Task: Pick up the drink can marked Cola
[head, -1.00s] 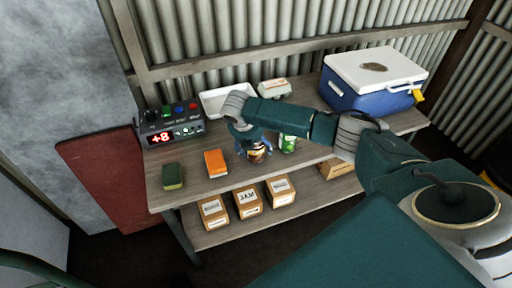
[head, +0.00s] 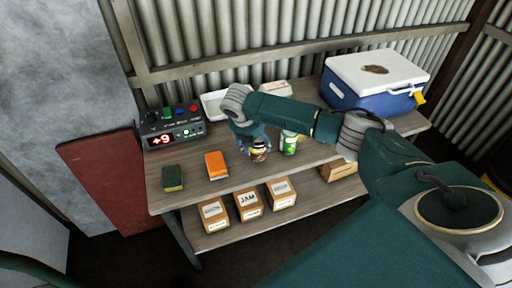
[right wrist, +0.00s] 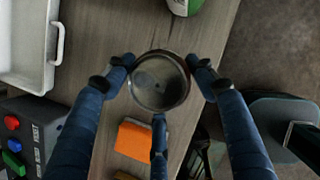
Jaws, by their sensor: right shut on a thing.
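A dark brown can with a pale band (head: 259,153) stands upright at the front part of the shelf top; its lettering is too small to read. My right gripper (head: 252,142) is over it from above, with its blue fingers shut on the can. In the right wrist view the round can top (right wrist: 159,80) sits between the fingertips. I cannot tell whether its base touches the wood. My left gripper is not in view.
A green can (head: 289,142) stands close to the right. A white tray (head: 213,105), a display box (head: 174,127) and a blue cooler (head: 372,95) stand behind.

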